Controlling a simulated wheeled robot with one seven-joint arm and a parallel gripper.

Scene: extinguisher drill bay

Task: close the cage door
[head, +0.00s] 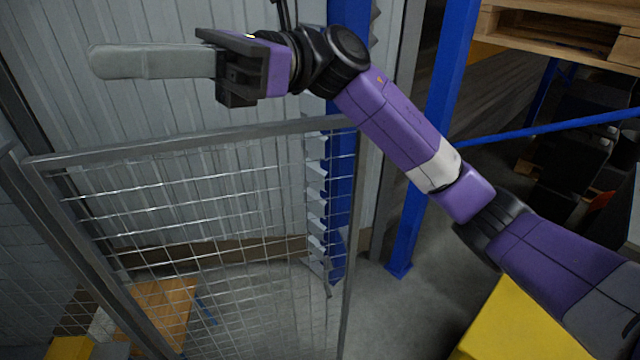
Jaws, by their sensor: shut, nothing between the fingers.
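The cage door (190,141) is a wire-mesh panel in a grey metal frame, filling the lower left of the head view. Its top rail slopes up to the right, and its right edge stands in front of a blue upright. Its lower part runs out of the picture, and I cannot tell how far it is swung. My gripper (100,62) is above the door's top rail at the upper left, apart from it in the picture. Its long grey fingers point left and are shut together, with nothing held. No latch or handle can be made out.
A grey corrugated wall (120,110) stands behind the door. Blue rack uprights (432,140) and a blue crossbar stand to the right, with a wooden pallet (560,35) above. A yellow block (520,325) is at the lower right. Concrete floor (385,310) shows bare between door and rack.

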